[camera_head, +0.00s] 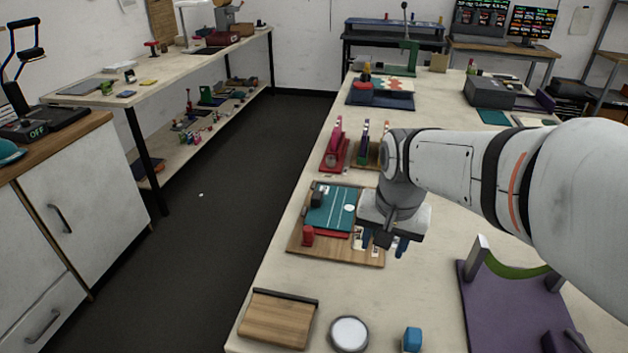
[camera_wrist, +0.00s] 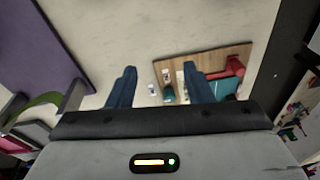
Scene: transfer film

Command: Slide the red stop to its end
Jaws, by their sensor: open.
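The red stop (camera_head: 307,236) looks like a small upright red block at the front left of a wooden board (camera_head: 345,255). A teal plate (camera_head: 322,208) with white lines and a red edge lies on the board, with a black block (camera_head: 317,194) at its back left. My gripper (camera_head: 384,242) hangs over the board's right edge, right of the red stop and apart from it. Its blue fingers are spread with nothing between them. The wrist view shows the gripper (camera_wrist: 158,74) open, with a red part (camera_wrist: 237,66) beyond the right finger; white pieces (camera_wrist: 166,76) lie between the fingers.
A brown wooden block with a dark edge (camera_head: 278,318), a round white-topped dish (camera_head: 349,333) and a blue block (camera_head: 412,339) stand nearer. A purple base with a green arc (camera_head: 495,300) stands at right. Red and green fixtures (camera_head: 335,150) stand behind the board.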

